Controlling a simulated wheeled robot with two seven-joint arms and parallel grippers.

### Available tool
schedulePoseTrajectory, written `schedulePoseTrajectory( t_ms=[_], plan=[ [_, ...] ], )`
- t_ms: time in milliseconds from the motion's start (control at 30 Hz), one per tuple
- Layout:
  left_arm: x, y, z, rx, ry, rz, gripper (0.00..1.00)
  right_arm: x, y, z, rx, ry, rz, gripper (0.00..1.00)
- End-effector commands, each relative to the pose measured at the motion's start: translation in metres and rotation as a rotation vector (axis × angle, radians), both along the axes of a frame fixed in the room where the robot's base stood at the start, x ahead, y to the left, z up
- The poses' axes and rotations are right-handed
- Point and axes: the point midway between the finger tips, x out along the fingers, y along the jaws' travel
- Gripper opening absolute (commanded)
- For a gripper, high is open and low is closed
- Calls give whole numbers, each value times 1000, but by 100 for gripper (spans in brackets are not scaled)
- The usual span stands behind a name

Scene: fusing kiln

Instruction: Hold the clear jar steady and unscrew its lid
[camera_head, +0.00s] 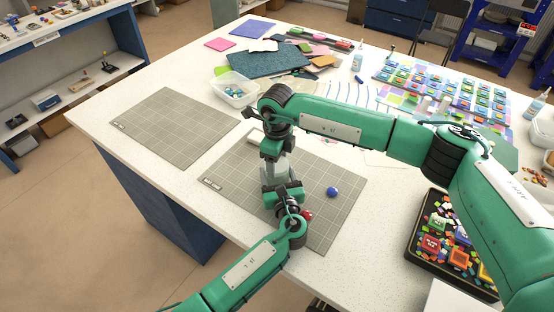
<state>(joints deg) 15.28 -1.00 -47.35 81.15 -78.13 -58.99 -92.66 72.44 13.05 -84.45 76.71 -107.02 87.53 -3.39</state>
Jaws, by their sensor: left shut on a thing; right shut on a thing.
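My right gripper (276,163) points down over the grey gridded mat (345,172), at the end of the arm from the right. My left gripper (278,183) reaches in from the lower left, just below it in the picture. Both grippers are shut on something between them. The clear jar and its lid are mostly hidden by the grippers and wrists, and I cannot make out their outlines. Whether the lid is on or loosened cannot be told.
A blue ball (333,191) and a red object (307,214) are beside my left wrist. A second gridded mat (165,125) to the left is bare. A clear tub (234,91) stands behind. A dark tray (412,250) of colourful pieces lies right.

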Motion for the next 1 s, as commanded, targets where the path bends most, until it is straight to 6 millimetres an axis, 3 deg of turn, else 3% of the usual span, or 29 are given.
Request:
schedulePoseTrajectory(
  t_ms=[367, 400, 500, 833, 1000],
  plan=[
    [-1, 0, -2, 0, 3, 0, 0, 0, 1, 0, 1, 0, 47, 36],
    [-1, 0, -2, 0, 3, 0, 0, 0, 1, 0, 1, 0, 46, 67],
    [-1, 0, -2, 0, 3, 0, 0, 0, 1, 0, 1, 0, 46, 85],
    [-1, 0, -2, 0, 3, 0, 0, 0, 0, 2, 1, 0, 44, 85],
    [-1, 0, -2, 0, 3, 0, 0, 1, 0, 20, 1, -3, 44, 85]
  ],
)
